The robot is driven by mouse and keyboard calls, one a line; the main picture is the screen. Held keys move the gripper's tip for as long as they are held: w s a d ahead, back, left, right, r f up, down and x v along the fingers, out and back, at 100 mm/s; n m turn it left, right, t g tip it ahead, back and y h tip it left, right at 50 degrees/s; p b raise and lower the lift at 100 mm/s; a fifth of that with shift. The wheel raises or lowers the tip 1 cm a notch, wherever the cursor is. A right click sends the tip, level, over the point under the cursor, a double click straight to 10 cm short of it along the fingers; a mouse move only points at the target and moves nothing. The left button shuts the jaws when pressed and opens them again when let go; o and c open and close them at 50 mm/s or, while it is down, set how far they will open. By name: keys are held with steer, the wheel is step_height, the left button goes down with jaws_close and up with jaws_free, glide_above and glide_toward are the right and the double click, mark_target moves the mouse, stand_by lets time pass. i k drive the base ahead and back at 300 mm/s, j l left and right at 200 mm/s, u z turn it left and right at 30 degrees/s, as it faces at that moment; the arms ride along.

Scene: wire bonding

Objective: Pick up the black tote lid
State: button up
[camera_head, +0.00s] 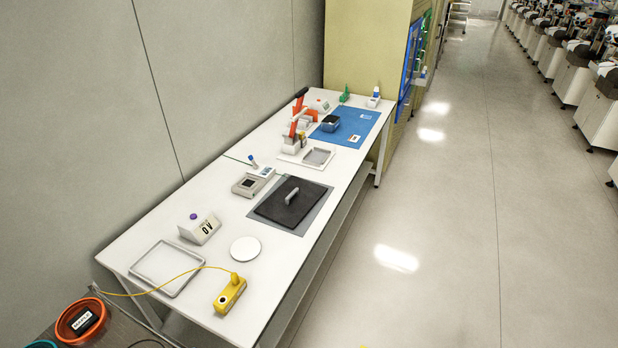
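The black tote lid (281,208) is a flat dark square lying on a grey mat (314,217) near the middle of the long white table. A light grey bar handle (292,196) stands up from its top. Nothing covers the lid in the head view. My gripper is not in view.
The white table (214,274) runs along the wall. Near the lid are a grey device (247,187), a white disc (245,249), a box marked "OV" (200,229), a yellow box (230,294) with a cable and a tray (166,270). A blue mat (362,115) lies farther back.

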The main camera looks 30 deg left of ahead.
mark_target(288, 203)
steer(key=i+u, duration=0.2)
steer(key=i, duration=0.35)
steer(key=i+l+u, duration=0.25)
steer(key=i, duration=0.3)
steer(key=i+j+u, duration=0.1)
steer(key=u, duration=0.3)
steer(key=i+u, duration=0.3)
steer(key=u, duration=0.15)
steer(key=i+u, duration=0.2)
steer(key=u, duration=0.2)
steer(key=i+l+u, duration=0.1)
steer(key=u, duration=0.35)
steer(key=i+u, duration=0.4)
steer(key=i+l+u, duration=0.1)
steer(key=u, duration=0.3)
steer(key=i+l, duration=0.05)
